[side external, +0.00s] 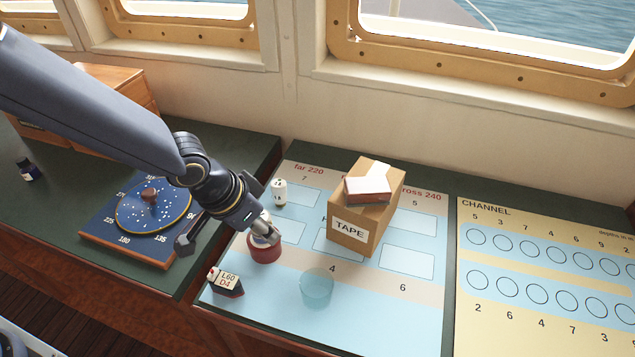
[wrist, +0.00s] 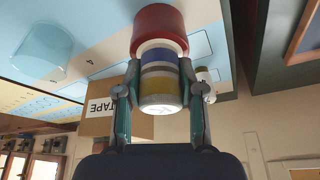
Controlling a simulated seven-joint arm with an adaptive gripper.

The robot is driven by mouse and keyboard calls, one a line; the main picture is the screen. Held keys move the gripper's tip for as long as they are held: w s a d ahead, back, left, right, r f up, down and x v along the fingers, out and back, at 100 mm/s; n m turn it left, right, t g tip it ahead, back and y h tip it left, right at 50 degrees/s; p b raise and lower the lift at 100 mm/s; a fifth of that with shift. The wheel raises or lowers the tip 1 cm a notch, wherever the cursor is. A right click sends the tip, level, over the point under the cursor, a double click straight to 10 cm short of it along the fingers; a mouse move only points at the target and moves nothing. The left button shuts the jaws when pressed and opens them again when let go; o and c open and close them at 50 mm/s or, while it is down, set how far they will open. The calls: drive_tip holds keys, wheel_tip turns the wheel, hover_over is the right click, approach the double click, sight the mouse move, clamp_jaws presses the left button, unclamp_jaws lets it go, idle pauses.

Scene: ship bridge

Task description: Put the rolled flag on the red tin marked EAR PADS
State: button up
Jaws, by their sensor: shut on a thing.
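My gripper (wrist: 160,88) is shut on the rolled flag (wrist: 160,75), a short upright roll with blue, yellow and grey bands and a pale end. The red tin (wrist: 158,20) is directly beyond the flag in the wrist view, in line with it. In the side view, my gripper (side external: 266,233) is just above the red tin (side external: 264,252), which stands on the blue chart. The flag is mostly hidden there by the fingers. It looks very close to or touching the tin's top; I cannot tell which. The tin's marking is not readable.
A TAPE box (side external: 352,232) with a red-and-white block (side external: 368,190) on top stands right of the tin. A star dial (side external: 145,215) is left.

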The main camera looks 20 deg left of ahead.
drive_tip(key=o, duration=1)
drive_tip(key=shift+c, duration=0.2)
drive_tip(key=shift+r, duration=0.15)
drive_tip(key=a+v, duration=0.1)
drive_tip(key=v, duration=1.2)
drive_tip(key=s+a+r+n, duration=0.1)
drive_tip(key=s+a+r, duration=0.1)
drive_tip(key=s+a, duration=0.2)
drive_tip(key=s+a+r+n+t+y, duration=0.1)
drive_tip(key=s+a, duration=0.3)
drive_tip(key=a, duration=0.6)
drive_tip(key=s+a+r+n+y, duration=0.1)
drive_tip(key=s+a+r+n, duration=0.2)
drive_tip(key=a, duration=0.3)
drive_tip(key=shift+s+a+r, duration=0.25)
drive_tip(key=shift+s+a, duration=0.15)
drive_tip(key=shift+s, duration=0.05)
